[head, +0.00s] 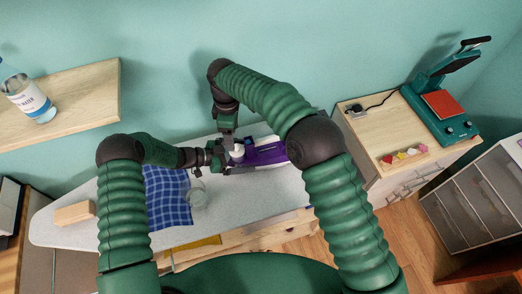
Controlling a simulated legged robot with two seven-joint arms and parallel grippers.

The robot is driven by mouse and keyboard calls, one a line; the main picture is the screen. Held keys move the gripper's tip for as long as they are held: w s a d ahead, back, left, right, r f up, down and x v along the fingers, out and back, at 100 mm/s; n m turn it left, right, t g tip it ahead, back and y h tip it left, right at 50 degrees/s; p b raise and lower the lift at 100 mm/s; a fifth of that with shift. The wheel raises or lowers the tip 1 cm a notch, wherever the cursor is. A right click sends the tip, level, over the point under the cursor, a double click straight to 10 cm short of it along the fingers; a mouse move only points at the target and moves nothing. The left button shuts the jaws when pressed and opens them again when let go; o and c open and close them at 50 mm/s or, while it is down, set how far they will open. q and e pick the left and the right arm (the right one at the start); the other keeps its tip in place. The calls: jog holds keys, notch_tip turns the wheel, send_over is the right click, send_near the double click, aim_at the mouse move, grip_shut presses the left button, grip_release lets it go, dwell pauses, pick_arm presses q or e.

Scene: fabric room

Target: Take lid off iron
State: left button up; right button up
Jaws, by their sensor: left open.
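A purple and white iron (268,154) lies on the light ironing board (245,205), right of its middle. A small white part (237,151), probably its lid, shows at the iron's left end between my grippers. My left gripper (228,158) reaches in from the left and is open around or beside this end; contact cannot be told. My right gripper (231,141) comes down from above at the same end. Its fingertips are small and partly hidden, so its opening cannot be told.
A blue checked cloth (168,198) and a clear glass container (196,194) are left of the iron. A tan block (75,213) lies at the board's left end. A bottle (28,98) stands on the wall shelf (80,105). A green heat press (440,105) stands right.

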aim_at(237, 149)
pick_arm(q)
jog(key=shift+d+f, duration=0.1)
jog(key=shift+d, duration=0.35)
pick_arm(e)
jog(key=shift+d, duration=0.1)
pick_arm(q)
jog(key=shift+d, duration=0.4)
pick_arm(e)
jog(key=shift+s+d+r, duration=0.1)
jog(key=shift+d, duration=0.35)
pick_arm(q)
jog(key=shift+a, duration=0.3)
jog(key=c, duration=1.2)
pick_arm(e)
jog(key=shift+a, duration=0.3)
pick_arm(q)
jog(key=c, duration=0.8)
pick_arm(e)
jog(key=shift+o, duration=0.4)
pick_arm(q)
jog(key=shift+c, duration=0.2)
pick_arm(e)
jog(key=shift+o, duration=0.6)
jog(key=shift+r, duration=0.25)
notch_tip(237, 149, down, 8)
jog(key=n, duration=0.4)
